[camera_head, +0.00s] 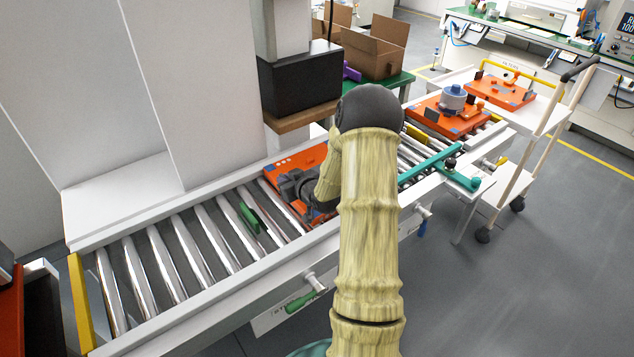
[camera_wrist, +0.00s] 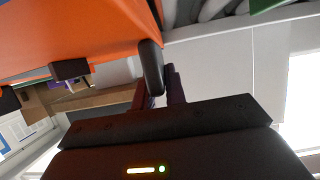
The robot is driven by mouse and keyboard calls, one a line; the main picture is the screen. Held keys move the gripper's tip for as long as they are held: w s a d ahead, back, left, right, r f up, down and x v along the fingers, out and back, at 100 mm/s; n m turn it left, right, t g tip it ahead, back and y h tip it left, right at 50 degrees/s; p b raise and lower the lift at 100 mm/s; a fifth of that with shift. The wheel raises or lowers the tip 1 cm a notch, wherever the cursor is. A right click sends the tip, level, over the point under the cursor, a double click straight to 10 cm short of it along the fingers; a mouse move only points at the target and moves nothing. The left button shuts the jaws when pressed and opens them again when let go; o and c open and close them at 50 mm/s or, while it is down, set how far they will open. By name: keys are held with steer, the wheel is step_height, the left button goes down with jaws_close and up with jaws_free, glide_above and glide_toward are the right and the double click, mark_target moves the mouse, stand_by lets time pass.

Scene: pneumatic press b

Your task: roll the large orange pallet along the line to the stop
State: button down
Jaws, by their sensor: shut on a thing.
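The orange pallet (camera_head: 292,163) lies on the roller line (camera_head: 185,245), at the foot of the black press block. My arm and gripper cover part of it in the head view. In the wrist view the pallet (camera_wrist: 75,25) fills the upper left, with a black upright grip (camera_wrist: 151,68) at its edge. My gripper (camera_wrist: 160,88) is shut on this black grip; its fingers are partly hidden behind its own body. A green upright piece (camera_head: 250,217) stands among the rollers to the left of the pallet, apart from it; I cannot tell whether it is the stop.
The rollers left of the green piece are bare. A black press block (camera_head: 301,82) hangs over the line. A teal bar (camera_head: 428,165) crosses the line at right. Beyond it are another orange pallet (camera_head: 425,118) with parts and a white cart (camera_head: 520,118) carrying a third.

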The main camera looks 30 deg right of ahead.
steer(key=p, duration=0.4)
glide_toward(319, 164)
steer(key=shift+w+a+r, duration=0.15)
steer(key=shift+w+a, duration=0.7)
steer(key=shift+w, duration=0.35)
steer(key=shift+w+a+r, duration=0.2)
steer(key=shift+w+a, duration=0.7)
steer(key=shift+w, duration=0.3)
steer(key=shift+d, duration=0.1)
steer(key=shift+w+d+p, duration=0.2)
steer(key=shift+d+p, duration=1.65)
steer(key=shift+d, duration=5.05)
steer(key=shift+w+d, duration=0.1)
steer(key=shift+d, duration=0.95)
steer(key=shift+d+f+b, duration=0.1)
steer(key=shift+d+b, duration=0.85)
steer(key=shift+d, duration=1.05)
steer(key=c, duration=1.4)
jaws_free()
